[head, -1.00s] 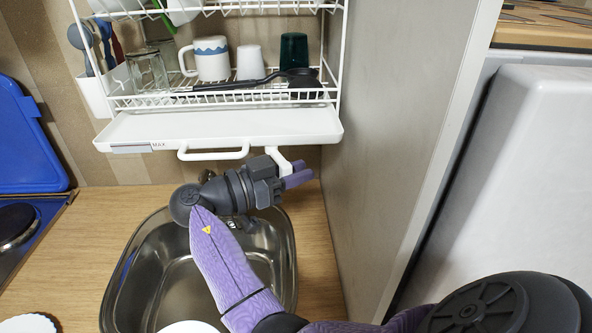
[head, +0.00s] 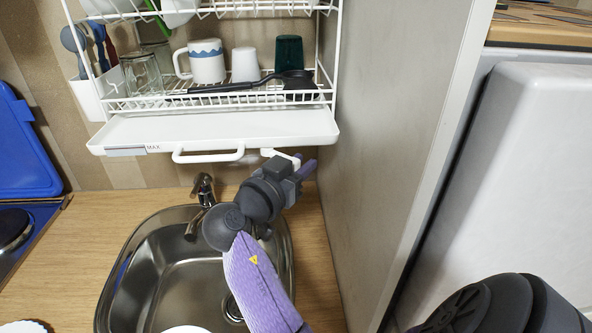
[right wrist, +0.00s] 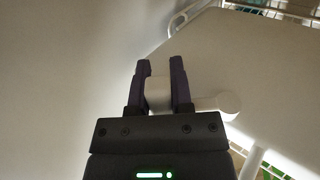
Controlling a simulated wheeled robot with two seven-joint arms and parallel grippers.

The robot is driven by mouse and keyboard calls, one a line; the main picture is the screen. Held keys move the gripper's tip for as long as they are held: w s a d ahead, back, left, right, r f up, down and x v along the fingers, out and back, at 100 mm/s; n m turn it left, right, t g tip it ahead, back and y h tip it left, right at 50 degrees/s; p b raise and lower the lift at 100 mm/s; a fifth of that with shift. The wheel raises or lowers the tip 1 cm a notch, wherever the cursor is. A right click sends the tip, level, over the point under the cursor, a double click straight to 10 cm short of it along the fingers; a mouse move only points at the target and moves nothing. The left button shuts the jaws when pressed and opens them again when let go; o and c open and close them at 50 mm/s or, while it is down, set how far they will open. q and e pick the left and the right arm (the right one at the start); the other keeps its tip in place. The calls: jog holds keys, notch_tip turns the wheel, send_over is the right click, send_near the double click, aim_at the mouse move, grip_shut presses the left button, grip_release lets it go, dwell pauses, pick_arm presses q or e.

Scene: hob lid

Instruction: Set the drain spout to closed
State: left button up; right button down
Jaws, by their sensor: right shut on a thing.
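The drain spout (head: 270,153) is a small white arm under the right front of the white drip tray (head: 215,128). In the head view it points to the right, its end partly hidden by my right gripper. My right gripper (head: 303,167) has purple fingers and is shut on the spout's end. In the right wrist view, the spout's white block (right wrist: 158,95) sits between the two fingers (right wrist: 161,80), and its rounded pivot end (right wrist: 228,104) shows to the right. My left gripper is not in view.
A white dish rack with a mug (head: 207,62), cups and a black ladle (head: 298,80) stands above the tray. A tray handle (head: 208,156) is left of the spout. A steel sink (head: 150,262) and tap (head: 203,190) lie below. A grey wall panel (head: 385,130) is close on the right.

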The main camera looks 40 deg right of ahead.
jog(key=shift+w+d+r+n+t+y+p, duration=0.1)
jog(key=shift+w+d+n+t+y+p, duration=0.55)
jog(key=shift+n+t+y, duration=0.85)
jog(key=shift+w+d+f+n+t+y+p, duration=0.1)
jog(key=shift+w+d+n+t+y+p, duration=0.35)
jog(key=shift+n+t+p, duration=1.1)
jog(key=shift+w+d+r+n+t+y+p, duration=0.1)
jog(key=shift+w+d+n+t+y, duration=0.2)
jog(key=shift+n+t+y, duration=1.35)
jog(key=shift+w+m+t+h, duration=0.1)
jog(key=shift+m+t+h, duration=0.3)
jog(key=shift+m+t, duration=0.25)
jog(key=c, duration=0.5)
grip_release()
